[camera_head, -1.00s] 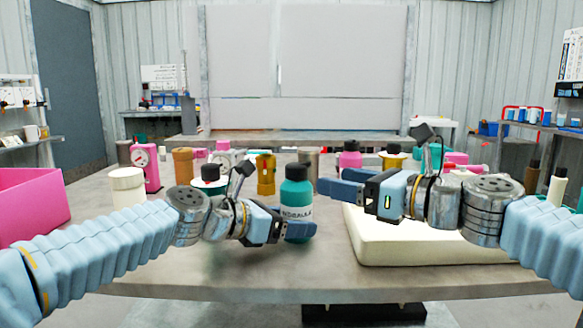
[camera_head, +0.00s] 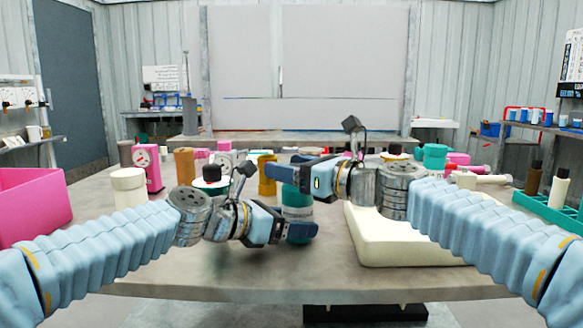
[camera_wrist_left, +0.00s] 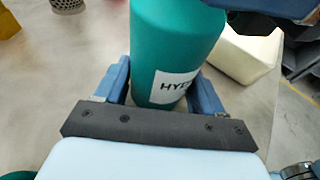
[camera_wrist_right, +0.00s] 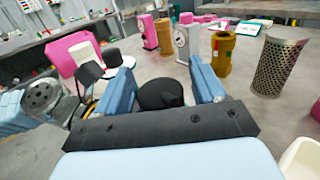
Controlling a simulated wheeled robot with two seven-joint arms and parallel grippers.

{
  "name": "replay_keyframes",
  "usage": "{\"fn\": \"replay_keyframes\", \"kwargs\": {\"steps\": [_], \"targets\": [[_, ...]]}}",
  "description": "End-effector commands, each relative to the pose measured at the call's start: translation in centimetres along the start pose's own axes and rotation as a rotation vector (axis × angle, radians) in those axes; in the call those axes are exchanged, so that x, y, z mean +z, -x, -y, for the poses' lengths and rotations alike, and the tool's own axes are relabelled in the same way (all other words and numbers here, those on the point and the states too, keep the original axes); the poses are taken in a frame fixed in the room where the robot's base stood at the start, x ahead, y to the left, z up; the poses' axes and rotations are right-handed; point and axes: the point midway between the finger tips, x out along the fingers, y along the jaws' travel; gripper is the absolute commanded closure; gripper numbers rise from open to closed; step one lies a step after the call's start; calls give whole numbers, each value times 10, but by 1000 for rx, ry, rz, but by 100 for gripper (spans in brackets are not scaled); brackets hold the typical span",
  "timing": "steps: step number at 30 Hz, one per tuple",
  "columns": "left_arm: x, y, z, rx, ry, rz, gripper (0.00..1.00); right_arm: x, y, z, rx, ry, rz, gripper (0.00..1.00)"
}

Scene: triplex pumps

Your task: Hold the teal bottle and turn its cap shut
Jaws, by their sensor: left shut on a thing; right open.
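The teal bottle (camera_head: 299,197) stands upright on the grey table, partly hidden by both grippers in the head view. It also shows in the left wrist view (camera_wrist_left: 172,45) with a white label. My left gripper (camera_head: 298,229) is shut on the bottle's lower body, one finger on each side. My right gripper (camera_head: 290,170) is at the height of the bottle's top. In the right wrist view the black cap (camera_wrist_right: 160,94) lies between the open fingers of the right gripper (camera_wrist_right: 160,82), with gaps at the sides.
A cream block (camera_head: 400,243) lies right of the bottle. A pink bin (camera_head: 30,203) stands at the far left. A white jar (camera_head: 128,188), a brown-gold part (camera_head: 266,175) and several other parts stand behind. The table front is clear.

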Motion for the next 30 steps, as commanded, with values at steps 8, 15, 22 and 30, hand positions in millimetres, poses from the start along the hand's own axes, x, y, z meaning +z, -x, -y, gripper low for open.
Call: {"fn": "replay_keyframes", "kwargs": {"steps": [8,15,22,30], "targets": [[0,0,0,0,0,0,48,0,0,0,0,0,0,55],[0,0,0,0,0,0,48,0,0,0,-1,0,0,82],[0,0,0,0,0,0,48,0,0,0,-35,-1,0,83],[0,0,0,-1,0,-1,48,-1,0,2,-171,-1,-5,83]]}}
